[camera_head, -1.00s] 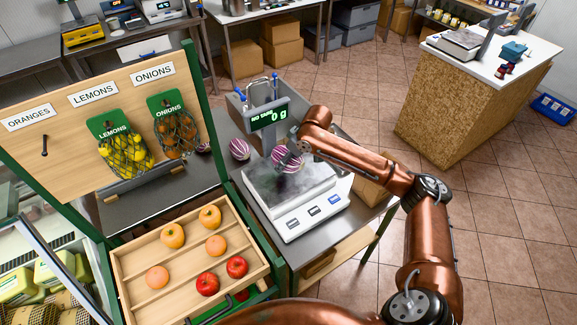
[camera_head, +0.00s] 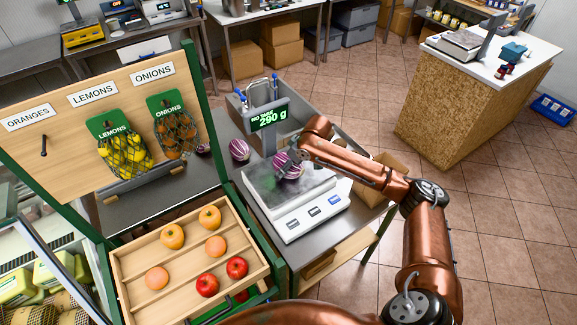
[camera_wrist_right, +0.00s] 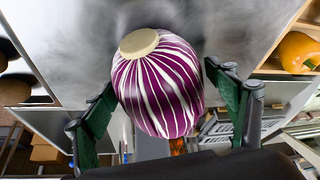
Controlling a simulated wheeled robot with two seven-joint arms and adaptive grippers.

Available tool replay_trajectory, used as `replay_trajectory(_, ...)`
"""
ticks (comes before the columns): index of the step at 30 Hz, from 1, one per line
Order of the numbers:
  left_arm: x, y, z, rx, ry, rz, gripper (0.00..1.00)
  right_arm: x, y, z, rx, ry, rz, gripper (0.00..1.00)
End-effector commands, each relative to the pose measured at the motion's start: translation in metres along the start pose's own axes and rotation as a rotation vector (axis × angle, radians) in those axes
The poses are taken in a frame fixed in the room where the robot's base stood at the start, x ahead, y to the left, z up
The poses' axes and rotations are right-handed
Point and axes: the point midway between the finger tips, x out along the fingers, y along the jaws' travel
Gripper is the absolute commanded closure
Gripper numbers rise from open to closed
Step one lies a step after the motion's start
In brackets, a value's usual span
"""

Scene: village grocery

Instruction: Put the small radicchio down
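The small radicchio (camera_head: 289,171), purple with white stripes, rests on the grey pan of the scale (camera_head: 262,188), near its back. The scale display (camera_head: 268,117) reads 290 g. My right gripper (camera_head: 293,158) is over the radicchio. In the right wrist view, the radicchio (camera_wrist_right: 160,85) sits between the two green fingers of my right gripper (camera_wrist_right: 165,100), its pale stem end facing up-left. The fingers are splayed, with a gap at the right finger; contact at the left one is hard to tell. My left gripper is not in view.
Another radicchio (camera_head: 239,150) lies left of the display post, and one more (camera_head: 203,148) shows partly behind the board. A cardboard box (camera_head: 385,170) is right of the scale.

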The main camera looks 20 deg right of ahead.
Motion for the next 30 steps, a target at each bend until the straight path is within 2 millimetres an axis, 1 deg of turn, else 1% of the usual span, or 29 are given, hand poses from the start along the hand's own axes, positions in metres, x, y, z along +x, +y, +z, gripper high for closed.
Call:
replay_trajectory(8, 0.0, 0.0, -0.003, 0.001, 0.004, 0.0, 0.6, 0.0, 0.0, 0.0, 0.0, 0.0, 0.0, 0.18)
replay_trajectory(11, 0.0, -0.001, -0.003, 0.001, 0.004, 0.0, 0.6, -0.004, 0.0, -0.001, 0.0, 0.001, 0.0, 0.18)
replay_trajectory(14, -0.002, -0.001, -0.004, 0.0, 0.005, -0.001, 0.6, -0.017, 0.001, -0.002, -0.001, 0.003, 0.002, 0.18)
replay_trajectory(16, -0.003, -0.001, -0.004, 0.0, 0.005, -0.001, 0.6, -0.029, 0.001, -0.001, -0.002, 0.002, 0.003, 0.18)
replay_trajectory(24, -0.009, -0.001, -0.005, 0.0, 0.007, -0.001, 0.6, -0.086, 0.001, -0.002, -0.001, 0.002, 0.003, 0.18)
replay_trajectory(27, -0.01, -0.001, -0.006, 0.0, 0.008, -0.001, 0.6, -0.102, 0.0, -0.001, -0.002, 0.001, 0.002, 0.18)
replay_trajectory(30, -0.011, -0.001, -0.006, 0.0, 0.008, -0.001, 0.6, -0.113, 0.0, -0.001, 0.0, 0.002, 0.001, 0.18)
